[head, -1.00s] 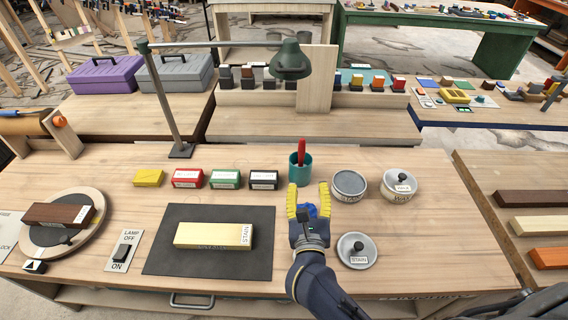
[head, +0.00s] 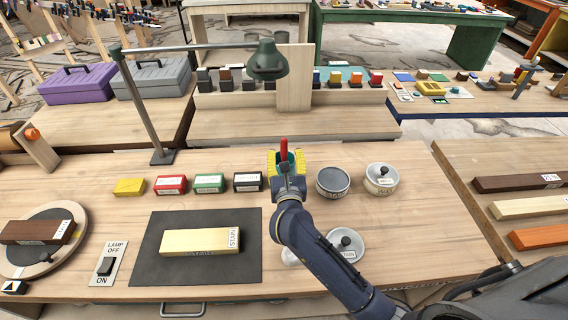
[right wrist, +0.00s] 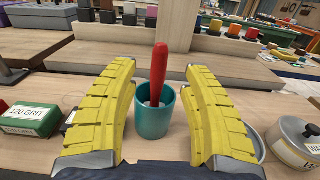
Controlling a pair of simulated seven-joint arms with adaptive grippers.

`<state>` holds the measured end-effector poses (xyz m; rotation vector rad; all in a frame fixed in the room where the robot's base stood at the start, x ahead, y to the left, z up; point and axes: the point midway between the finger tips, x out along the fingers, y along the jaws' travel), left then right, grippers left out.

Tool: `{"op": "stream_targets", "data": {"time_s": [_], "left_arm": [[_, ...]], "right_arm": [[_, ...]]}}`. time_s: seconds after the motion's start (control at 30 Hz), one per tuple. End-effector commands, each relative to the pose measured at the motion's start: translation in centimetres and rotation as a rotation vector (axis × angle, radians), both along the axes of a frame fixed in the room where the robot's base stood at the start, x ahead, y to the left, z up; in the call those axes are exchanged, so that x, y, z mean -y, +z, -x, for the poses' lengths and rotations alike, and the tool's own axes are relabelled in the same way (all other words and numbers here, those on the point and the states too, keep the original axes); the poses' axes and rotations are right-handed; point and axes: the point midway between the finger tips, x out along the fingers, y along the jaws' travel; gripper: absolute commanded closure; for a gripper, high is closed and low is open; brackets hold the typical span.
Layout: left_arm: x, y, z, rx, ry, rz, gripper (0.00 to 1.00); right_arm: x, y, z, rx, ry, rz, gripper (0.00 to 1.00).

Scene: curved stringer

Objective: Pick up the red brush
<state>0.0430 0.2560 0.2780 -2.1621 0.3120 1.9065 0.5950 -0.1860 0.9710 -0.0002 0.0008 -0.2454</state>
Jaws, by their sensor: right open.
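The red brush (right wrist: 158,72) stands upright, leaning slightly, in a teal cup (right wrist: 153,121) on the workbench. In the head view the brush (head: 284,150) shows above my right gripper, and the cup is mostly hidden behind the fingers. My right gripper (head: 287,160) is open, with its yellow fingers (right wrist: 160,105) on either side of the cup and brush in the right wrist view. There are gaps between the fingers and the brush, and it holds nothing. My left gripper is not in view.
Right of the cup stand a grey-topped pot (head: 333,181) and a lidded can (head: 381,178). Sanding blocks, the nearest a black one (head: 247,182), line up to the left. A loose lid (head: 346,244) lies under my right forearm. A lamp (head: 268,62) overhangs the back.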

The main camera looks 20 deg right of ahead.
Motion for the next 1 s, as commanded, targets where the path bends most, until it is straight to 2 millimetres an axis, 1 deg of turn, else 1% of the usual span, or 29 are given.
{"op": "stream_targets", "data": {"time_s": [0.17,0.4,0.6,0.9,0.93,1.0], "left_arm": [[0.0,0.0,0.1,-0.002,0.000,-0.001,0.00],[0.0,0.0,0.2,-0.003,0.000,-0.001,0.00],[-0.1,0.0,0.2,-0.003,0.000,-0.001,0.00],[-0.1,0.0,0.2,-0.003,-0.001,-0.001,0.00],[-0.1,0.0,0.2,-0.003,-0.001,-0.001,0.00],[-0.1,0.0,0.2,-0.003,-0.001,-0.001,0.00]], "right_arm": [[0.2,0.1,-0.7,0.002,-0.001,0.000,0.53],[0.9,0.5,-3.5,0.002,-0.002,0.000,0.53],[1.2,0.4,-5.1,0.001,0.000,0.001,0.53],[1.3,0.4,-5.3,0.001,0.000,0.000,0.53],[1.3,0.4,-5.3,0.001,-0.001,0.000,0.50],[1.3,0.4,-5.3,0.001,-0.001,0.000,0.59]]}}
